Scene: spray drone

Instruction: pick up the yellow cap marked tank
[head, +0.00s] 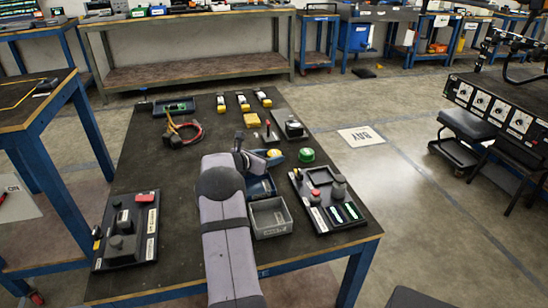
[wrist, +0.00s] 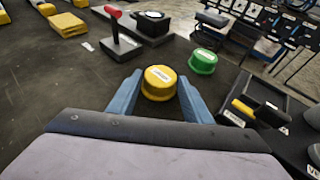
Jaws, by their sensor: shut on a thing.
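The yellow cap (wrist: 160,82) is a short round cap with a white label on top; the print is too small to read. It sits between the two blue fingers of my gripper (wrist: 156,95) in the wrist view, and the fingers are shut on it. In the head view the yellow cap (head: 275,154) shows just past my gripper (head: 264,160), over the dark workbench. I cannot tell whether the cap touches the bench top. A green cap (wrist: 203,61) of similar shape lies to the right, apart from my gripper; it also shows in the head view (head: 306,155).
A grey open bin (head: 270,218) and a black panel with a red knob (head: 328,199) stand near right. Another black panel (head: 128,230) lies at left. Several yellow items (head: 243,103) are at the back, with a cable bundle (head: 182,132). The bench middle left is clear.

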